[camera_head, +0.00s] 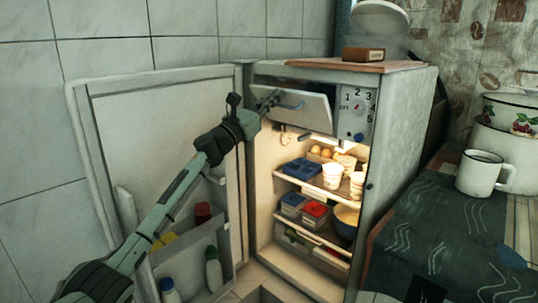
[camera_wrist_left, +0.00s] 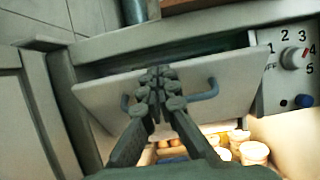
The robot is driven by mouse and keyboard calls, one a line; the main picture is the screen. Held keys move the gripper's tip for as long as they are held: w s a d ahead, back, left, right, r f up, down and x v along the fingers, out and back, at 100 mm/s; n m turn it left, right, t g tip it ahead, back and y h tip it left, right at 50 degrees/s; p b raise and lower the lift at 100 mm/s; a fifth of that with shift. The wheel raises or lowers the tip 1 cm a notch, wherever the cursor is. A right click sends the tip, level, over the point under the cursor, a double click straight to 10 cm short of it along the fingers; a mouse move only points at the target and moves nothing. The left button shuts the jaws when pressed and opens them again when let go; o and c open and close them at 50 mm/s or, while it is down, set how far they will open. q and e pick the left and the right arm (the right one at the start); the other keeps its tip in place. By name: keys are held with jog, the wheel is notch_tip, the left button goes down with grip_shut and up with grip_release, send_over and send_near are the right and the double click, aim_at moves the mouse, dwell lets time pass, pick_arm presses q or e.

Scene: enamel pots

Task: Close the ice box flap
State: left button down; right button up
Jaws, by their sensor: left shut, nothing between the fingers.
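The ice box flap (camera_head: 309,107) is a pale panel at the top of the open fridge (camera_head: 401,122). It is tilted outward, with a dark gap along its top edge. In the left wrist view the flap (camera_wrist_left: 228,84) fills the middle, and its blue handle (camera_wrist_left: 204,92) shows on both sides of my fingers. My left gripper (camera_head: 272,98) is shut and empty, with its fingertips in front of the flap by the handle. In the wrist view the gripper (camera_wrist_left: 158,76) covers the handle's middle; I cannot tell whether it touches. My right gripper is not in view.
The fridge door (camera_head: 150,130) stands wide open at the left. A dial panel (camera_head: 355,112) is right of the flap. Shelves below hold blue boxes (camera_head: 302,169) and white cups (camera_head: 332,176). A white mug (camera_head: 483,174) stands on the counter at the right.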

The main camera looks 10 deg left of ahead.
pick_arm(q)
jog(key=shift+w+r, duration=0.1)
jog(key=shift+r, duration=0.1)
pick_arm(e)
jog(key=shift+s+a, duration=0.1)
pick_arm(q)
jog(key=shift+w+d+r+g+y, duration=0.15)
jog(key=shift+g+y, duration=0.15)
jog(key=shift+g, duration=0.1)
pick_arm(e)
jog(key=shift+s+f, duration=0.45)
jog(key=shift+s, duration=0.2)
pick_arm(q)
jog(key=shift+w+r+g, duration=0.1)
jog(key=shift+r+g, duration=0.05)
jog(key=shift+g, duration=0.15)
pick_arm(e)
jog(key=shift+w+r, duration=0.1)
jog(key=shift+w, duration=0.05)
pick_arm(q)
jog(key=shift+d+p, duration=0.1)
jog(key=shift+p, duration=0.2)
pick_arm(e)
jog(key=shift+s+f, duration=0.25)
